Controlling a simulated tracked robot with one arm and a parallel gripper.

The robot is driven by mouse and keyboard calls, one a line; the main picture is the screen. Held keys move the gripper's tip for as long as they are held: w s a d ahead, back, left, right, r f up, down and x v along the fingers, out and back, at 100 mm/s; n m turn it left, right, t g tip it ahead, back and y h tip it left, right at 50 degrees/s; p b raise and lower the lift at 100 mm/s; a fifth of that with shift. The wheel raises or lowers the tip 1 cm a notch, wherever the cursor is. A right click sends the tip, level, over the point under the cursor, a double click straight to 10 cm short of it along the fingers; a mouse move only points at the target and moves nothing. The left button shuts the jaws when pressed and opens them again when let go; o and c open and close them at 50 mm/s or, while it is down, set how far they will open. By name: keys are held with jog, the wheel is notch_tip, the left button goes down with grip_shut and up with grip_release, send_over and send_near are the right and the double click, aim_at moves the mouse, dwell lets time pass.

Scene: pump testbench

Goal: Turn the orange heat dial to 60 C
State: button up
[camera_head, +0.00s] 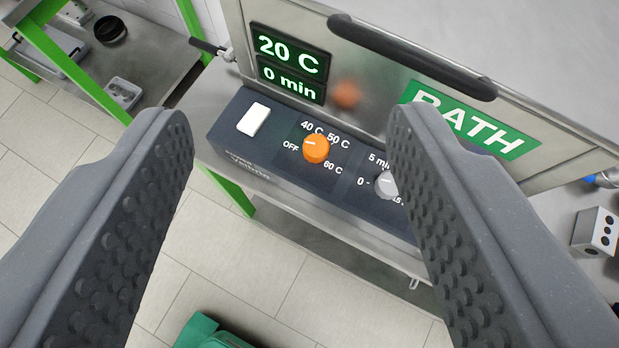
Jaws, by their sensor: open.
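The orange heat dial (317,149) sits on the dark control panel of the bath. Labels OFF, 40 C, 50 C and 60 C stand around it, and its light pointer mark faces left, towards OFF. The display (290,52) above reads 20 C, and the lower display (291,81) reads 0 min. My gripper (290,125) is open, with one ridged finger at the left and one at the right. The dial lies between the fingers in the picture, beyond their tips and apart from them. The right finger partly covers the panel near the grey timer dial.
A grey timer dial (386,184) is right of the orange dial, and a white rocker switch (254,120) is left of it. A dark handle bar (410,56) crosses the bath front above. A green-framed bench (150,45) stands at upper left. Tiled floor is below.

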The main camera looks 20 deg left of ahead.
jog(key=w+d+f+n+g+y, duration=0.1)
jog(key=w+d+f, duration=0.1)
jog(key=f, duration=0.4)
jog(key=w+d+f+n+g+y, duration=0.1)
jog(key=w+f+n+y, duration=0.1)
jog(key=f, duration=0.5)
jog(key=n+y, duration=0.1)
jog(key=y, duration=0.1)
send_near(321, 151)
jog(key=x, duration=0.9)
jog(key=shift+w+a+f, duration=0.1)
jog(key=shift+a, duration=0.1)
jog(key=c, duration=1)
jog(key=shift+d, duration=0.15)
